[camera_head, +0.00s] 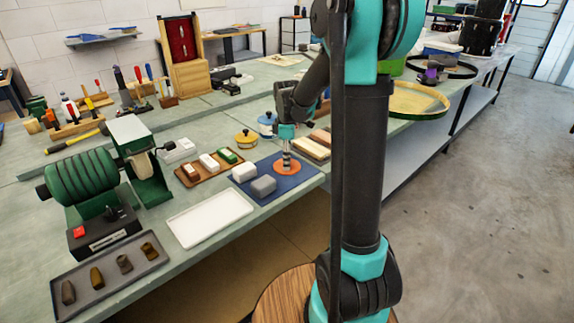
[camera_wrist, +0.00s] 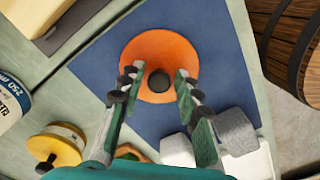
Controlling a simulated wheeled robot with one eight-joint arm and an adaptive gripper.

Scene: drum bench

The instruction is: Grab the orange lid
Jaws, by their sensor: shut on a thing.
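The orange lid (camera_head: 288,169) lies flat on a blue mat (camera_head: 306,181) near the bench's front edge. In the wrist view the round lid (camera_wrist: 156,46) has a dark knob (camera_wrist: 159,81) in its middle. My gripper (camera_head: 286,160) comes down over the lid from above. In the wrist view my gripper's fingertips (camera_wrist: 159,77) are on either side of the knob, and it is shut on the lid by this knob. The lid appears to rest on the mat (camera_wrist: 215,50).
A white block (camera_head: 243,172) and a grey block (camera_head: 263,187) sit at the mat's left part. A yellow lidded pot (camera_head: 246,140) and a blue-and-white can (camera_head: 267,126) stand behind. Wooden boards (camera_head: 309,149) lie beside my gripper. An empty white tray (camera_head: 210,217) lies at front left.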

